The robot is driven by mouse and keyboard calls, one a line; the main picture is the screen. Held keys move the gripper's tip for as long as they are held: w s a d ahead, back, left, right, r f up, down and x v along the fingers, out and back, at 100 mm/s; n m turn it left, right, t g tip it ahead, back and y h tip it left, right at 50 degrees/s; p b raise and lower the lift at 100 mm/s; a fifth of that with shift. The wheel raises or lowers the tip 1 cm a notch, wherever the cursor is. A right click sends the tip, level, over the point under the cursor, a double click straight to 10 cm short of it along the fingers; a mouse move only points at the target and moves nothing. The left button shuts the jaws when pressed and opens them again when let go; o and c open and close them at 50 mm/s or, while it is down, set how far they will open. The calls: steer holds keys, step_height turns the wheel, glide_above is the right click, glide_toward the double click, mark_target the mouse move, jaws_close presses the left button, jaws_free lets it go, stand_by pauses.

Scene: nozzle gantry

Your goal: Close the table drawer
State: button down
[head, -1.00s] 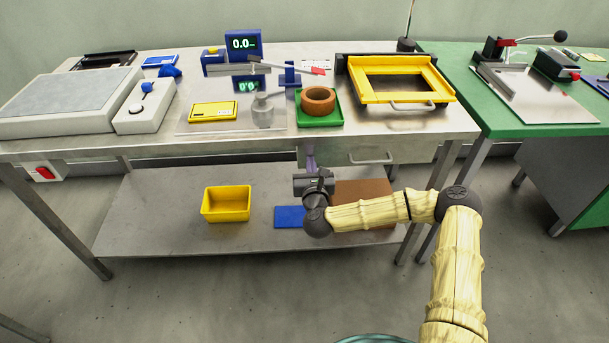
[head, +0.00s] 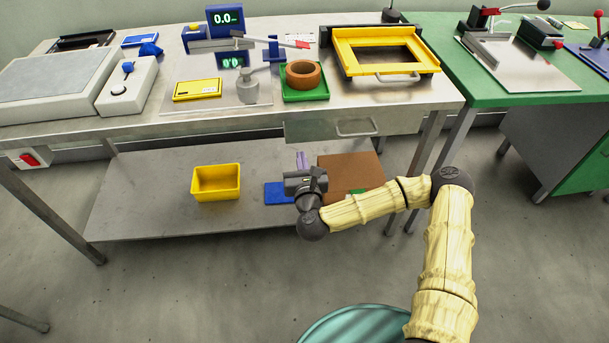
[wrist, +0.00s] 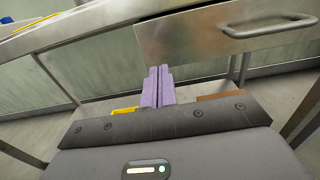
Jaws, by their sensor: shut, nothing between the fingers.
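The table drawer (head: 325,130) is a grey metal box front under the steel table's front edge, with a bar handle (head: 357,128). My gripper (head: 302,155) is below and in front of the drawer's left part. Its purple fingers (wrist: 158,72) are together and empty. They appear apart from the drawer front.
Below, the lower shelf (head: 150,190) holds a yellow bin (head: 217,182), a blue item (head: 278,193) and a brown box (head: 348,168). A green table (head: 480,97) stands at right. The floor in front is open.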

steer(key=v, duration=0.5)
steer(key=shift+s, duration=0.25)
steer(key=shift+w, duration=0.1)
